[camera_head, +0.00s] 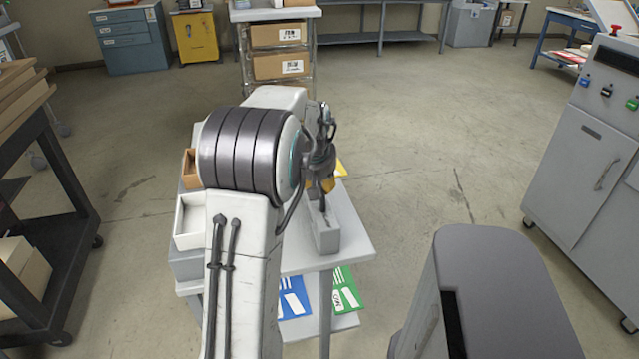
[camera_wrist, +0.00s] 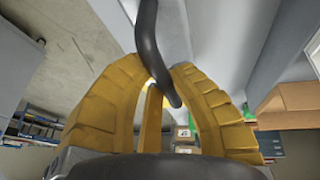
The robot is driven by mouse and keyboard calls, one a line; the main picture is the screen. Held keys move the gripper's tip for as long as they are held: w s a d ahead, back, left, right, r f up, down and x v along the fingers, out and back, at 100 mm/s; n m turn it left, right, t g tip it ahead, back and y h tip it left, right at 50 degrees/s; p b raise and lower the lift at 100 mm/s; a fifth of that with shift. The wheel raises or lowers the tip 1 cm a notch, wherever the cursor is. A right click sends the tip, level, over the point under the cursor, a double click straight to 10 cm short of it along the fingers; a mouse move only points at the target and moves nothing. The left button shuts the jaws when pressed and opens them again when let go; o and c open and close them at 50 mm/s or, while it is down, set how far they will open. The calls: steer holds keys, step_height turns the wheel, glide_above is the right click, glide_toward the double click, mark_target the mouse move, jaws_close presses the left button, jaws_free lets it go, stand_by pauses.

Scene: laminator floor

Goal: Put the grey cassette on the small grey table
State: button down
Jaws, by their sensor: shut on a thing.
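The grey cassette (camera_head: 326,236) is a narrow upright grey block in the head view, with a dark slot or grip at its top. My gripper (camera_head: 324,190), with yellow fingers, is directly above it and shut on it. The cassette is over the right part of a small grey table (camera_head: 354,246); I cannot tell whether its bottom touches the top. In the wrist view my gripper (camera_wrist: 158,76) has its yellow fingers close around a dark curved piece. My arm hides much of the table.
A white open box (camera_head: 190,222) stands at the table's left. Blue (camera_head: 293,298) and green (camera_head: 346,291) cards lie on its lower shelf. A dark cart (camera_head: 50,200) is at left, a grey machine (camera_head: 585,165) at right.

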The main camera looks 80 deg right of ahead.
steer(key=shift+f, duration=0.1)
steer(key=c, duration=1.2)
jaws_free()
steer(key=shift+r, duration=0.3)
steer(key=p+v, duration=0.1)
steer(key=v, duration=1)
steer(key=shift+a+r, duration=0.25)
steer(key=shift+r, duration=0.05)
